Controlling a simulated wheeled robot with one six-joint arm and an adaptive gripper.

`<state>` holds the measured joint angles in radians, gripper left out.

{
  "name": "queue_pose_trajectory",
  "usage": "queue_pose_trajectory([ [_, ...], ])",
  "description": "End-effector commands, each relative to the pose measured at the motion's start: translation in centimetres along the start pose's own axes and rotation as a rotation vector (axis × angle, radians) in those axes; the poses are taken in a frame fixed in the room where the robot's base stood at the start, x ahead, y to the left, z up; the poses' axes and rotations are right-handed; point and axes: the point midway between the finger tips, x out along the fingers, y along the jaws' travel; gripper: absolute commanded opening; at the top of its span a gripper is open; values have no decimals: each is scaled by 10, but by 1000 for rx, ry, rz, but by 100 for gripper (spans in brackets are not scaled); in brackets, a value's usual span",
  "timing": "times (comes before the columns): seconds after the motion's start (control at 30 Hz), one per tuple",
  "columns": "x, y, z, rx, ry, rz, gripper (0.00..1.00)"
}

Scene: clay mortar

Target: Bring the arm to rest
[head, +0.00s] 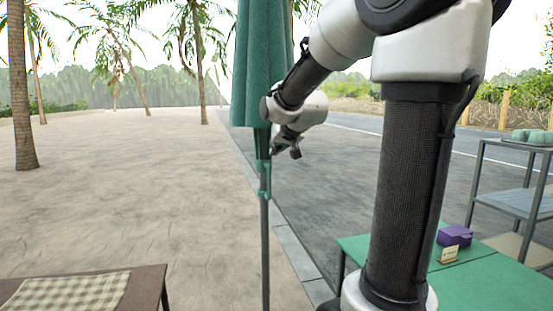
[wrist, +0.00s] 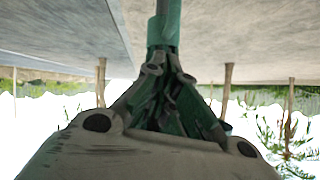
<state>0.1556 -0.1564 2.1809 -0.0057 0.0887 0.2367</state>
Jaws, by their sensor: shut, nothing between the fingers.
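My arm rises in the right half of the head view and bends left, so that its end hangs at mid-height beside the closed green parasol (head: 263,65). My gripper (head: 294,153) is small and dark there, close to the parasol's pole (head: 265,245); whether it touches cannot be told. In the wrist view, which is upside down, my gripper (wrist: 166,62) has its fingers together and nothing between them. The parasol's green lower part (wrist: 164,28) shows just beyond the fingertips, with green cloth behind the fingers.
A brown table (head: 148,285) with a checkered cloth (head: 66,292) stands at lower left. A green table (head: 490,285) at lower right bears a purple box (head: 455,236) and a small card (head: 449,255). A grey shelf (head: 515,203) stands far right. Open sand lies left of the pole.

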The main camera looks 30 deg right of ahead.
Motion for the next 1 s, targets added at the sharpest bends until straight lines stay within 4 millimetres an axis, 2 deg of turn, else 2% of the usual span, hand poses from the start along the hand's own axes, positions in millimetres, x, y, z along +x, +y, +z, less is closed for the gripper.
queue_pose_trajectory([
  [0.03, -16, 0, 2, 1, 2, 0, 0],
  [0.1, -34, 0, 2, 1, 2, 0, 0],
  [0.3, -75, 1, 2, 1, 2, 0, 0],
  [0.5, -94, 1, 3, 1, -2, 1, 0],
  [0.73, -96, 2, 7, -14, -18, 4, 0],
  [0.77, -96, 3, 13, -24, -40, 9, 0],
  [0.87, -97, 12, 52, -68, -175, 35, 0],
  [0.93, -108, 22, 96, -109, -309, 53, 0],
  [1.0, -132, 26, 142, -162, -441, 54, 0],
])
